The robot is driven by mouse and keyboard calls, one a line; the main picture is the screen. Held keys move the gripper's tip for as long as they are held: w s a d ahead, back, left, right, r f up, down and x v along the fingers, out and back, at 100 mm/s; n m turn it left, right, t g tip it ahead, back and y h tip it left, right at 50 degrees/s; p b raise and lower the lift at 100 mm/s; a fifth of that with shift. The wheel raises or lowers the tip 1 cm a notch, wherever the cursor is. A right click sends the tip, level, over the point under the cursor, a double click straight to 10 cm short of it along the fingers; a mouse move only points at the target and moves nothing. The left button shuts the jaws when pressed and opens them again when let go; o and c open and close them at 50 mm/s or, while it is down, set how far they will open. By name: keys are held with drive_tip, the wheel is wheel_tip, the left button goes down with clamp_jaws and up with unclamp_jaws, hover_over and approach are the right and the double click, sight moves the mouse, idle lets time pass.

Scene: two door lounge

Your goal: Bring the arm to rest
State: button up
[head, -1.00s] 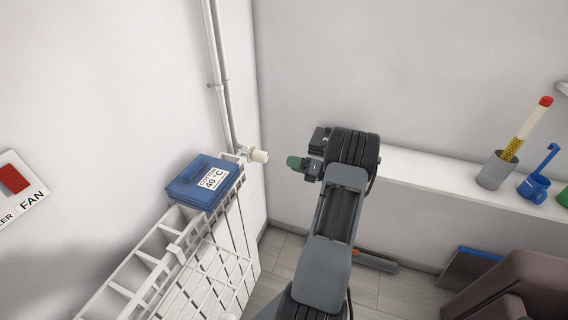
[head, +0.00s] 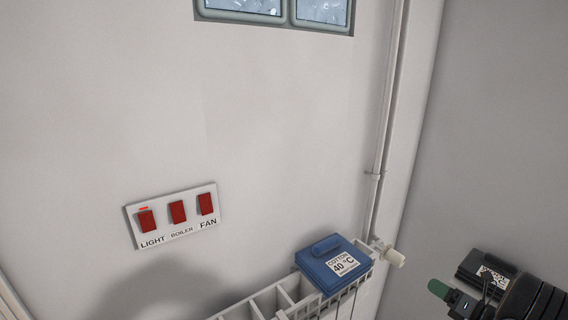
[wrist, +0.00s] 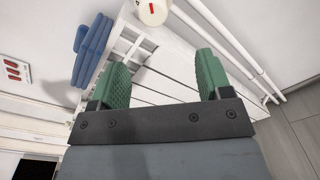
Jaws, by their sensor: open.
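My gripper (wrist: 163,80) shows in the wrist view with its two green fingers apart and nothing between them. Beyond the fingers is the white radiator (wrist: 165,55). In the head view a green fingertip and the dark wrist part of my arm show at the lower right edge, to the right of the radiator valve (head: 395,257). The rest of the arm is out of the picture there. The gripper touches nothing that I can see.
A folded blue cloth (head: 333,265) labelled cotton 40 °C lies on the radiator (head: 262,306). A switch panel (head: 188,235) with three red switches is on the wall, left. A white pipe (head: 383,120) rises by the corner. A window (head: 280,10) is above.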

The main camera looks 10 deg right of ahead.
drive_tip(key=s+a+f+n+g, duration=0.1)
drive_tip(key=s+a+n+g, duration=0.4)
drive_tip(key=a+n, duration=0.4)
drive_tip(key=s+a+f+n+g, duration=0.1)
drive_tip(key=s+a+n+g, duration=0.1)
drive_tip(key=a+n+g, duration=0.7)
drive_tip(key=s+a+r+n+t+h, duration=0.1)
drive_tip(key=a+r+n+h, duration=0.3)
drive_tip(key=n, duration=0.6)
drive_tip(key=s+a+r+n+t+h, duration=0.1)
drive_tip(key=s+a+r+n+h, duration=0.3)
drive_tip(key=a+r+n, duration=0.5)
drive_tip(key=shift+s+a+r+n, duration=0.25)
drive_tip(key=shift+s+a+n, duration=0.1)
drive_tip(key=shift+a+n, duration=0.7)
drive_tip(key=shift+a, duration=0.1)
